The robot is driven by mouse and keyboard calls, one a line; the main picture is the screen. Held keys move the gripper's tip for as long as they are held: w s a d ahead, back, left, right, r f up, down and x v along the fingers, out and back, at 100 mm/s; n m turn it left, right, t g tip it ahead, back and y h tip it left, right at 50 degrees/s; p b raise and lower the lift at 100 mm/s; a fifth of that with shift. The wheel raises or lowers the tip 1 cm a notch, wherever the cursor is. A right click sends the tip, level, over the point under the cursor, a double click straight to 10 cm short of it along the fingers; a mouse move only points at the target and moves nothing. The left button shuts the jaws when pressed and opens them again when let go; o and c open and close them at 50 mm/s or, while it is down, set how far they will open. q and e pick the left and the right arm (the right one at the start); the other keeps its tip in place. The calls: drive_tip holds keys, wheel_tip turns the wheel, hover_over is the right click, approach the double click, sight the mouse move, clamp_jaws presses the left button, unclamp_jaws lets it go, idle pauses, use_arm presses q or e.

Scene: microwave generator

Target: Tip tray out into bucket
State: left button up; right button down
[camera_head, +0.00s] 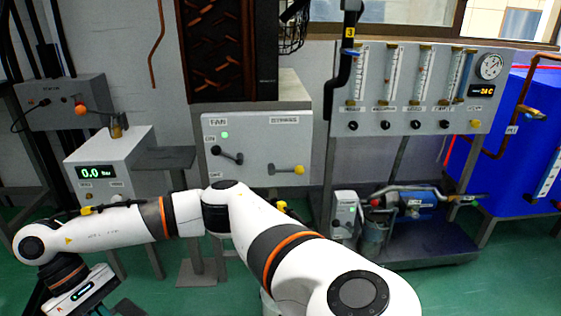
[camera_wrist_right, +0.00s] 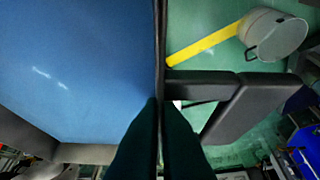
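A flat blue surface with a thin dark edge, which seems to be the tray (camera_wrist_right: 80,60), fills the left of the right wrist view. My right gripper (camera_wrist_right: 158,105) has its two dark fingers close together at that edge and appears shut on it. A pale grey bucket (camera_wrist_right: 276,36) with a handle is on the green floor at the upper right of that view, apart from the gripper. In the head view, a white arm, seemingly my right, reaches across to the lower left, its fingertips not clearly shown. My left gripper is not in view.
A dark grey frame (camera_wrist_right: 205,84) and yellow floor strip (camera_wrist_right: 205,44) lie beside the tray edge. A panel box (camera_head: 256,150), gauge box (camera_head: 105,170), flowmeter rack (camera_head: 420,90) and blue cabinet (camera_head: 525,140) stand around. Green floor (camera_head: 440,290) is clear at lower right.

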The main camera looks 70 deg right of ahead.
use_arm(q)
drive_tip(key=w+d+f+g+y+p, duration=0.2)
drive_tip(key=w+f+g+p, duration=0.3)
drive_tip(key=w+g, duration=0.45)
use_arm(e)
wheel_tip(320, 180, down, 16)
drive_tip(key=w+a+m+t+y, duration=0.2)
drive_tip(key=m+t+y, duration=0.4)
drive_tip(key=m, duration=1)
use_arm(q)
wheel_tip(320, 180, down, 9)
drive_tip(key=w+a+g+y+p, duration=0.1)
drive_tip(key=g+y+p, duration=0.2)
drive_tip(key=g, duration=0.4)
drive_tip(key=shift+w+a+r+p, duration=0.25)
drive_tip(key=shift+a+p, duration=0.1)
drive_tip(key=shift+p, duration=0.1)
use_arm(e)
drive_tip(key=s+d+f+m+t+h, duration=0.1)
drive_tip(key=s+d+f+m+t, duration=0.2)
drive_tip(key=d+f+m, duration=0.3)
drive_tip(key=s+d+f+m+t+h, duration=0.2)
drive_tip(key=s+d+f+m, duration=0.3)
drive_tip(key=d, duration=1.1)
drive_tip(key=shift+s+f+m+t, duration=0.35)
drive_tip(key=shift+f+m+t, duration=0.35)
drive_tip(key=shift+f+m, duration=1.15)
drive_tip(key=shift+f+n, duration=0.5)
drive_tip(key=shift+n, duration=0.05)
